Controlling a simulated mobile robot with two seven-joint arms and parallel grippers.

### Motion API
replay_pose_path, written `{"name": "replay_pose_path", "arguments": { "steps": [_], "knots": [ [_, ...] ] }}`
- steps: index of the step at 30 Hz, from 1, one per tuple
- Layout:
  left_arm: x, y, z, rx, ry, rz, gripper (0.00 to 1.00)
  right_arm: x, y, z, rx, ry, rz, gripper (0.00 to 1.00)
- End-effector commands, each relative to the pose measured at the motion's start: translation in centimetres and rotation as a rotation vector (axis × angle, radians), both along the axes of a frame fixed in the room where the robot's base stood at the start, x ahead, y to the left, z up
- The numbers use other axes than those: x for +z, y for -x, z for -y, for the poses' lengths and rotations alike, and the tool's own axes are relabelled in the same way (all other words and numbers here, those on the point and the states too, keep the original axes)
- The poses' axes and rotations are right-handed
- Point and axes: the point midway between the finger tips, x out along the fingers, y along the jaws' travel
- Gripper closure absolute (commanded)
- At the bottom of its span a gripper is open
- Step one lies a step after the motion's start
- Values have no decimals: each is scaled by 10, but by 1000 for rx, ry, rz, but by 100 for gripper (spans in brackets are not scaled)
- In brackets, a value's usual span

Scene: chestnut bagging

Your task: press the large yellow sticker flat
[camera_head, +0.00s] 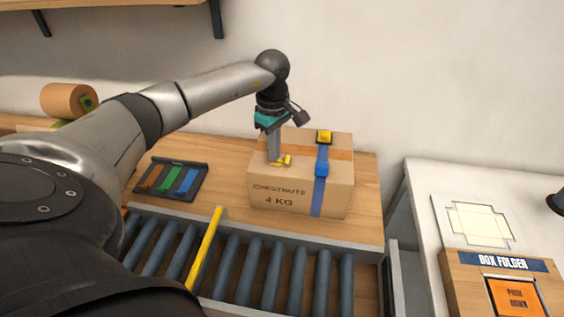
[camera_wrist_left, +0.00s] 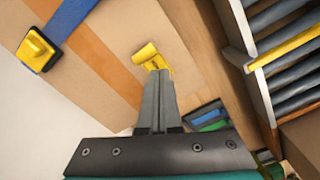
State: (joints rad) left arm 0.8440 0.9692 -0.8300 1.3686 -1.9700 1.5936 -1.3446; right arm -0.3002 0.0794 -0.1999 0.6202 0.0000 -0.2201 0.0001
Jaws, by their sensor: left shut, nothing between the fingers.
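The cardboard box (camera_head: 300,183), marked CHESTNUTS 4 KG, stands on the wooden table. The yellow sticker (camera_head: 284,161) is on its top, towards the front left. In the left wrist view the sticker (camera_wrist_left: 147,53) has a curled, raised end, and part of it is hidden behind the fingertips. My left gripper (camera_head: 274,161) is shut and empty, pointing down at the sticker's edge. In the left wrist view its fingertips (camera_wrist_left: 160,73) overlap the sticker; I cannot tell whether they touch it. My right gripper is not in view.
A blue strap (camera_head: 319,195) and orange tape (camera_head: 337,154) cross the box. A yellow buckle on a dark plate (camera_head: 325,136) sits on the strap. A roller conveyor (camera_head: 270,270) with a yellow bar (camera_head: 206,246) lies in front. A dark tray (camera_head: 172,179) lies left.

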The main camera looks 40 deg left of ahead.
Motion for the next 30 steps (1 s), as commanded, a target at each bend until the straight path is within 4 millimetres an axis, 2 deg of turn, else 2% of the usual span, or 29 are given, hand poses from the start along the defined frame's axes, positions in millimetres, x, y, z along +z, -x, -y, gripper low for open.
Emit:
{"name": "replay_pose_path", "arguments": {
  "steps": [15,30],
  "knots": [
    [-9,0,0,0,0,-1,100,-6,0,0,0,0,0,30],
    [-9,0,0,0,1,-1,100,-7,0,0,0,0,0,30]
  ]
}}
